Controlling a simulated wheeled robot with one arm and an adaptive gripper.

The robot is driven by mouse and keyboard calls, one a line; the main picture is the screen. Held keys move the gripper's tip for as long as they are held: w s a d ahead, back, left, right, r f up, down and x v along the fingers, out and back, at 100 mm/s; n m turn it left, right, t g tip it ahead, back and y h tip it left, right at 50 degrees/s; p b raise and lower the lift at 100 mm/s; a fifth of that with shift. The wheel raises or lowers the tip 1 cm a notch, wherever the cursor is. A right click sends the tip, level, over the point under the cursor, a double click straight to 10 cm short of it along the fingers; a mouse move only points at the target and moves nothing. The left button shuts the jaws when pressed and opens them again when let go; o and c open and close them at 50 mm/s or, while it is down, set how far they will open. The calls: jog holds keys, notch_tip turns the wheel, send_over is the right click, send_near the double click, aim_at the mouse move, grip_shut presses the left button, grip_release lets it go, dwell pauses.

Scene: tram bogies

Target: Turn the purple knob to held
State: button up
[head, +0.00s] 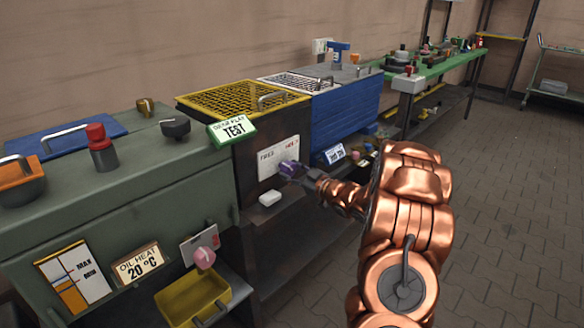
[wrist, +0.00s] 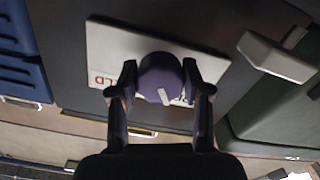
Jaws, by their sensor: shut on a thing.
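The purple knob (head: 287,168) sits on a white plate (head: 270,157) on the front of the dark cabinet. In the head view the plate reads FREE at left and a red word, probably HELD, at right. In the wrist view the knob (wrist: 161,76) lies between the two fingers of my gripper (wrist: 160,88), which is shut on it. A pale mark on the knob's edge points to the bottom of the wrist view, slightly toward the partly hidden dark lettering at right. The red lettering shows clear at left. In the head view my gripper (head: 299,171) partly covers the knob.
A white block (head: 270,198) projects from the cabinet below the plate. A pink knob (head: 204,257) and yellow bin (head: 194,299) are at lower left. A blue cabinet (head: 345,112) stands behind. Floor is clear at right.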

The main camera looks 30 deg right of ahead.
jog(key=m+p, duration=0.1)
jog(key=p, duration=0.1)
jog(key=m+p, duration=0.1)
jog(key=p, duration=0.1)
jog(key=shift+r, duration=0.35)
jog(key=m+p, duration=0.4)
jog(key=p, duration=0.3)
jog(key=shift+a+m+p, duration=0.15)
jog(key=shift+m+p, duration=0.15)
jog(key=m+p, duration=0.4)
jog(key=p, duration=0.1)
jog(key=shift+s+a+f, duration=0.1)
jog(key=shift+f+m+p, duration=0.1)
jog(key=shift+m+p, duration=1.35)
jog(key=shift+m, duration=0.55)
jog(key=o, duration=1.2)
jog(key=shift+c, duration=0.2)
